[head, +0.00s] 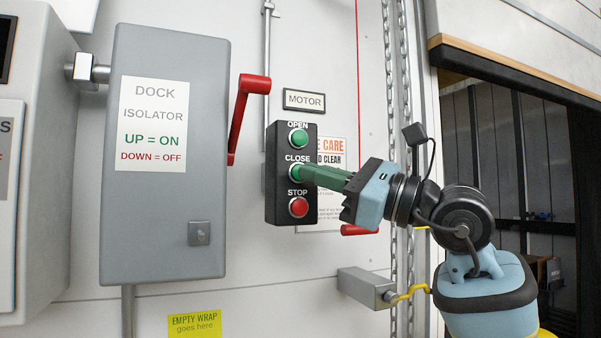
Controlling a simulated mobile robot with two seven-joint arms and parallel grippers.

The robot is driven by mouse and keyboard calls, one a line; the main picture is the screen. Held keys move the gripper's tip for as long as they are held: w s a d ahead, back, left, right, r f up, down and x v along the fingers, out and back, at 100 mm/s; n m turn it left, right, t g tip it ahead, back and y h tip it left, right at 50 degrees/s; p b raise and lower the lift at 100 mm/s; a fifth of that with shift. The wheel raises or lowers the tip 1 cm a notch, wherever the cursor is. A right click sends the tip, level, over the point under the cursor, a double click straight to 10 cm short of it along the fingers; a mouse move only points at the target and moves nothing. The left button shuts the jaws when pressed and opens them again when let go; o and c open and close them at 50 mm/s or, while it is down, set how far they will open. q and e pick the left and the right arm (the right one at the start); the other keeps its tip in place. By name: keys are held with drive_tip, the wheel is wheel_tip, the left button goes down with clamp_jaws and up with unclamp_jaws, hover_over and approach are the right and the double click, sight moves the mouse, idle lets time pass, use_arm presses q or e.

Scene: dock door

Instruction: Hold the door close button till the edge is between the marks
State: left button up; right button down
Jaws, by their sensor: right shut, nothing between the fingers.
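A black control box (272,200) on the wall carries a green OPEN button (298,139), a green CLOSE button (295,170) and a red STOP button (298,207). My right gripper (309,175) is shut and empty, its green fingers level with the CLOSE button. The fingertips overlap the button's right side and appear to touch it; how far it is pressed cannot be told. I cannot make out the marks. My left gripper is not in view.
A grey dock isolator box (158,225) with a red handle (241,110) stands left of the buttons. Chains (393,75) hang to the right, behind my right arm. A grey block (367,288) with a yellow hook juts out below the gripper.

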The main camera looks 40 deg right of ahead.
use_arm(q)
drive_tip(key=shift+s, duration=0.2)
use_arm(e)
drive_tip(key=s, duration=0.2)
drive_tip(key=s+a, duration=0.1)
drive_tip(key=s, duration=0.1)
drive_tip(key=shift+s, duration=0.25)
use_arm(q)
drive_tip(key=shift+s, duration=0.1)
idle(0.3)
